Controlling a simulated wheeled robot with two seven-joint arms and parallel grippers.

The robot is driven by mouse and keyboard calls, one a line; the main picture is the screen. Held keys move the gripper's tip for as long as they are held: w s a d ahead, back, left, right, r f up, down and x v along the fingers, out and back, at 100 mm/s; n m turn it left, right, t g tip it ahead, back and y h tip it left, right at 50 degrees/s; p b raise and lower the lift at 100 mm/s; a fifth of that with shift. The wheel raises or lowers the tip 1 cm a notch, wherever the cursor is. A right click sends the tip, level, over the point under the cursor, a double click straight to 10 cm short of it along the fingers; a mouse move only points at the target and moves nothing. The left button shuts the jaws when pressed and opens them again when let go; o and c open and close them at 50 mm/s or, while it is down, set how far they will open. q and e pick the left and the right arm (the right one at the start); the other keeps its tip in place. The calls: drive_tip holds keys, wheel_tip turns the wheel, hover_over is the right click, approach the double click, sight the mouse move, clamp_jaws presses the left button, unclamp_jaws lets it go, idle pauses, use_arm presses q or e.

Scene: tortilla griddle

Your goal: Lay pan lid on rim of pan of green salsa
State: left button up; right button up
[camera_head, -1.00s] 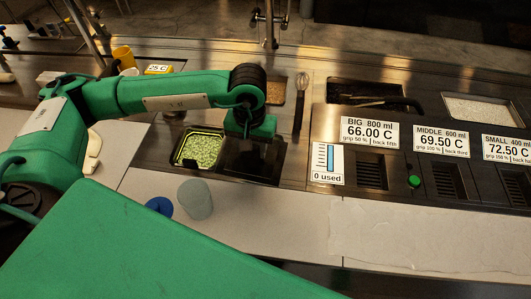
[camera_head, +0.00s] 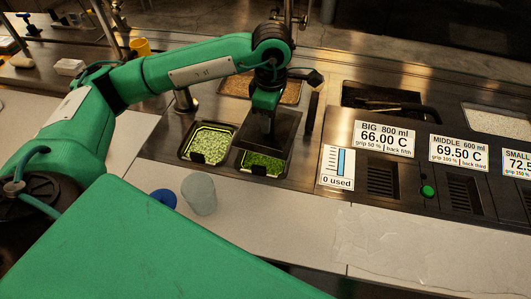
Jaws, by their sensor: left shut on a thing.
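My left gripper (camera_head: 268,122) reaches in from the left, points down and is shut on the dark, flat pan lid (camera_head: 281,131). The lid is held tilted above the back part of a pan with deeper green contents (camera_head: 262,164); I cannot tell if it touches the rim. The front of that pan is uncovered. Just left of it, an open pan with paler green contents (camera_head: 206,143) sits in the counter. Both contents are green, and I cannot tell for sure which is the salsa. My right gripper is out of view.
A grey cup (camera_head: 199,193) and a blue round thing (camera_head: 163,199) stand on the pale counter in front of the pans. A pan of brown food (camera_head: 275,90) lies behind the gripper.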

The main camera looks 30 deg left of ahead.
use_arm(q)
drive_tip(key=n, duration=0.3)
drive_tip(key=w+r+n, duration=0.1)
drive_tip(key=shift+a+n+b, duration=0.35)
drive_tip(key=shift+n, duration=0.05)
drive_tip(key=n, duration=0.1)
drive_tip(key=r+n, duration=0.1)
drive_tip(key=n, duration=0.1)
drive_tip(key=w+n, duration=0.1)
drive_tip(key=shift+a+r+n+b, duration=0.15)
drive_tip(key=shift+a+n+b, duration=0.15)
drive_tip(key=shift+b, duration=0.05)
drive_tip(key=n, duration=0.2)
drive_tip(key=r+n, duration=0.1)
drive_tip(key=n, duration=0.1)
drive_tip(key=w+a+n, duration=0.1)
drive_tip(key=shift+r+n+b, duration=0.3)
drive_tip(key=shift+n+b, duration=0.1)
drive_tip(key=n, duration=0.2)
drive_tip(key=r+n, duration=0.1)
drive_tip(key=shift+w+a+n, duration=0.15)
drive_tip(key=shift+a+n, duration=0.1)
drive_tip(key=shift+n, duration=0.05)
drive_tip(key=shift+f, duration=0.1)
wheel_tip(320, 180, down, 20)
drive_tip(key=p, duration=0.3)
